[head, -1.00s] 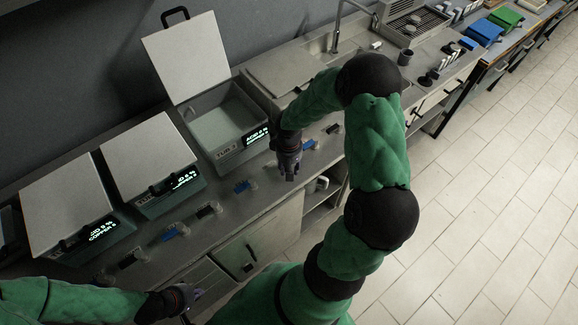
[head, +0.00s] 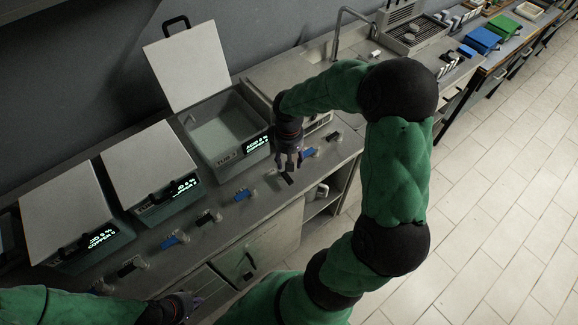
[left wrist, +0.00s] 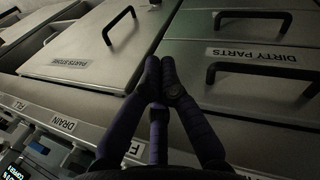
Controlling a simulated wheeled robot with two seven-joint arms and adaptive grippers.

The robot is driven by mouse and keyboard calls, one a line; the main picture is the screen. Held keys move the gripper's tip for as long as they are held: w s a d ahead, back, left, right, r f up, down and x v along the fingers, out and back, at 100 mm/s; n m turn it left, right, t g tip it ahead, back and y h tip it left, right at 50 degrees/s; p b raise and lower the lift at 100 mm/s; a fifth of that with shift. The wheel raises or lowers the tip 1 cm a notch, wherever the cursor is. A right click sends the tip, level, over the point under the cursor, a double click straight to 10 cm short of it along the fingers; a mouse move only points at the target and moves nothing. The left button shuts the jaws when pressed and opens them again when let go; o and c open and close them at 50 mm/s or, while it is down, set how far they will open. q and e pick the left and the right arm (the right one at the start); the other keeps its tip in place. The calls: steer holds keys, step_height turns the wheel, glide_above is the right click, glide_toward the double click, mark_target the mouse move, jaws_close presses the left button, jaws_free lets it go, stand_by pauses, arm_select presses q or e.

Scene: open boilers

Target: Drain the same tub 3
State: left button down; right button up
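My right gripper (head: 291,162), fingers spread and empty, hangs at this tub's front right corner, just above a dark switch (head: 288,180). Touch cannot be told. Other switches, one blue (head: 243,194), line the counter front. My left gripper (head: 187,302) is low at the bottom edge, partly cut off. In the left wrist view, its fingertips (left wrist: 161,75) are together with nothing visible between them. A DRAIN label (left wrist: 62,122) shows there.
Two closed tubs (head: 150,160) (head: 66,205) stand to the left. Cabinet fronts and an open shelf with a white mug (head: 322,190) lie below the counter. The left wrist view shows panels labelled PARTS STORE (left wrist: 70,63) and DIRTY PARTS (left wrist: 250,53). The tiled floor at right is clear.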

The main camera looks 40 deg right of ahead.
step_height(320, 180, up, 2)
steer(key=shift+r, duration=0.1)
stand_by(0.7)
